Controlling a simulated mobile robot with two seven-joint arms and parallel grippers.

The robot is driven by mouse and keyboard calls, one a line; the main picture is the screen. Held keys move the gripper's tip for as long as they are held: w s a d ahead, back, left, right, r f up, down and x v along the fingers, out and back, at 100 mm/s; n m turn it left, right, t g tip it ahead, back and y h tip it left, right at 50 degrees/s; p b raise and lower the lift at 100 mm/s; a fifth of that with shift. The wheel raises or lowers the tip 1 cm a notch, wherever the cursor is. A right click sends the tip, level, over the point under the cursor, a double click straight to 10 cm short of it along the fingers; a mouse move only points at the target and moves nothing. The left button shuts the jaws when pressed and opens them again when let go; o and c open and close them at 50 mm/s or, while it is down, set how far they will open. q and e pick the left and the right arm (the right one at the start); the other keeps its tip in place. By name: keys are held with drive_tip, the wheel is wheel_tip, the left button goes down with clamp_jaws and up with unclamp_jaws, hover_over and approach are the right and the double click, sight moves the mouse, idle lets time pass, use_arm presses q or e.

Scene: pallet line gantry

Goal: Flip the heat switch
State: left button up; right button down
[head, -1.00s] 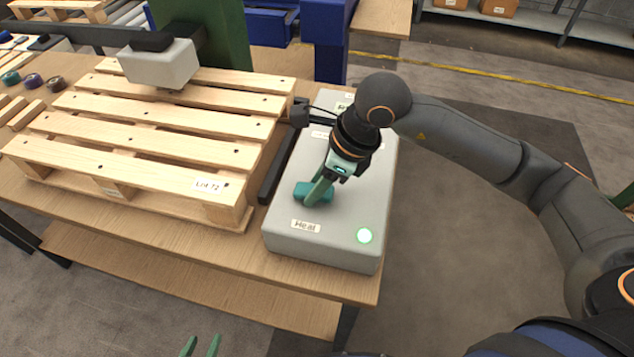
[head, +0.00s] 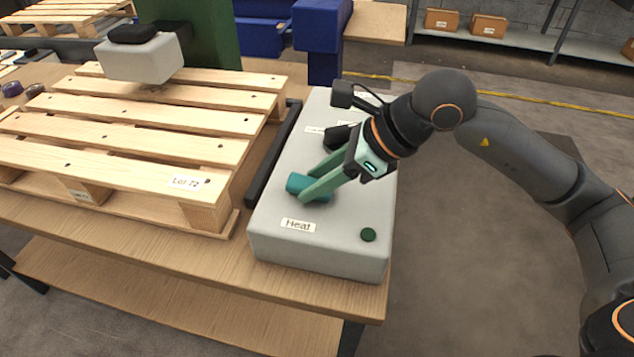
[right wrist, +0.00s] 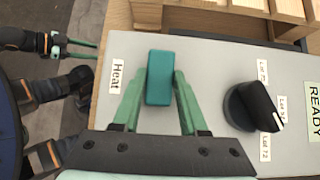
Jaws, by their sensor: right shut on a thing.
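The heat switch (head: 310,188) is a teal block on top of a grey control box (head: 270,225), beside the "Heat" label (head: 298,225). My right gripper (head: 307,185) is shut on it, one finger on each side. In the right wrist view the switch (right wrist: 160,78) sits between the green fingers. A round lamp (head: 368,235) near the box's front right corner is dark green and unlit. My left gripper (right wrist: 82,49) shows only at the left of the right wrist view, its fingers apart, away from the box.
A black knob (right wrist: 254,106) with small labels and a "READY" plate (right wrist: 313,105) are on the same box. A wooden pallet (head: 130,150) lies left of it, past a black bar (head: 272,155). The floor right of the table is clear.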

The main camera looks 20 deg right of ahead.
drive_tip(key=c, duration=0.6)
unclamp_jaws()
drive_tip(key=shift+o, duration=0.8)
drive_tip(key=v, duration=1.2)
drive_tip(key=shift+d+r+p, duration=0.2)
drive_tip(key=shift+r+p, duration=0.05)
drive_tip(key=shift+p, duration=0.15)
drive_tip(key=shift+s+d, duration=0.1)
drive_tip(key=shift+s, duration=0.05)
